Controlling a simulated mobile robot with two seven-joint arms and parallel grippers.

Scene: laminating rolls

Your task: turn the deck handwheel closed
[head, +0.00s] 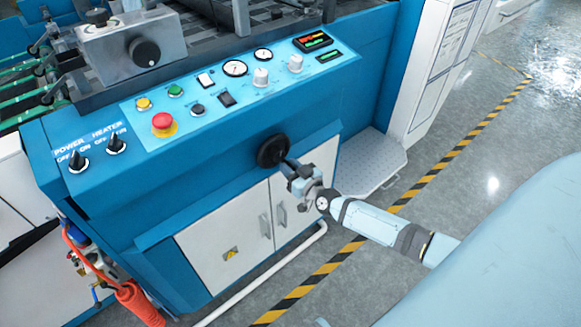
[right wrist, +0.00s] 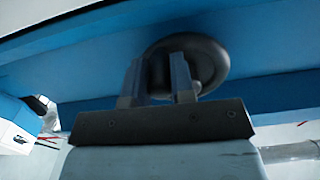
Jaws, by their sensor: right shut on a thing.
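The deck handwheel seems to be the black round wheel (head: 271,151) on the blue front of the machine, above the white cabinet doors. It also shows in the right wrist view (right wrist: 208,62), close in front of the fingers. My right gripper (head: 287,163) reaches it from the lower right and is shut on a part of the wheel. In the right wrist view the two fingers stand apart with dark wheel material between them. The fingers hide part of the wheel. How far the wheel is turned cannot be told. My left gripper is not in view.
A sloped control panel (head: 235,85) with a red emergency button (head: 164,124), dials and knobs lies above the wheel. Cabinet doors with handles (head: 281,214) are below. A grey step plate (head: 372,165) stands to the right. The floor beyond the striped tape is open.

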